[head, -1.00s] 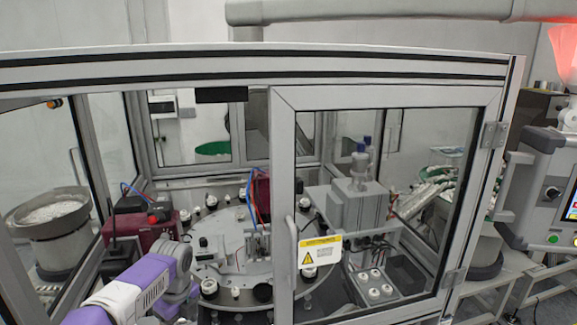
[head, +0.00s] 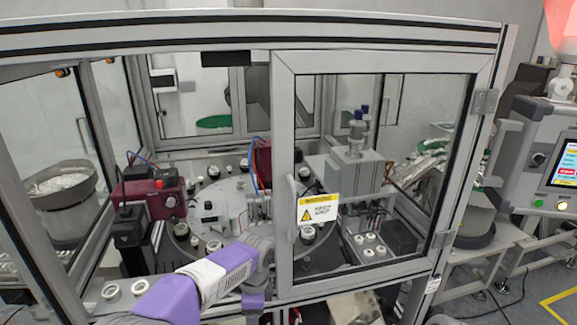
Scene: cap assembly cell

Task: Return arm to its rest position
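My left arm (head: 200,290), purple and white, comes in from the bottom left in the head view. It reaches up to a grey joint in front of the cell's opening, then bends down to a purple link near the lower edge. Its gripper and fingertips do not show. My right arm and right gripper are not in view. Nothing held can be seen.
The cell's glass door (head: 385,160) with a yellow warning label (head: 320,209) stands just right of my arm. Behind it are a round turntable (head: 215,205), a dark red unit (head: 150,198) and white caps (head: 370,245). A control panel (head: 560,165) stands at right.

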